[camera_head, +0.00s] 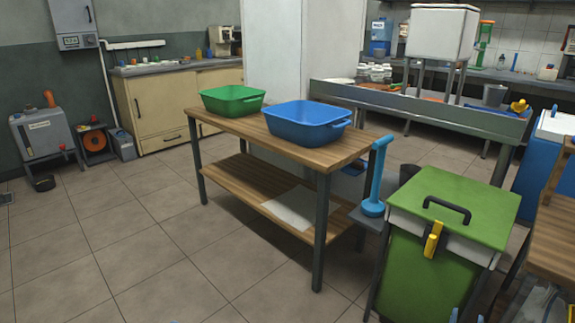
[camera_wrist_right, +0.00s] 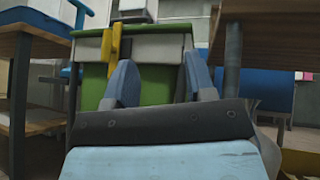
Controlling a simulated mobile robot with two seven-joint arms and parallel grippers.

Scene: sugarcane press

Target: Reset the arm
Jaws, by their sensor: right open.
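My right gripper (camera_wrist_right: 160,80) is open in the right wrist view, its two blue-grey fingers apart with nothing between them. It points toward the green press box (camera_wrist_right: 152,90) with the yellow latch (camera_wrist_right: 113,45). In the head view, the green box (camera_head: 440,215) with a black lid handle stands at the right. Only bits of my right arm and gripper show along the bottom right edge there, below the box. My left gripper is not in view.
A wooden table (camera_head: 262,127) holds a green tub (camera_head: 233,100) and a blue tub (camera_head: 305,122). A blue upright tool (camera_head: 376,175) stands beside the green box. A wooden bench (camera_head: 555,235) is at the far right. The tiled floor (camera_head: 130,250) at left front is clear.

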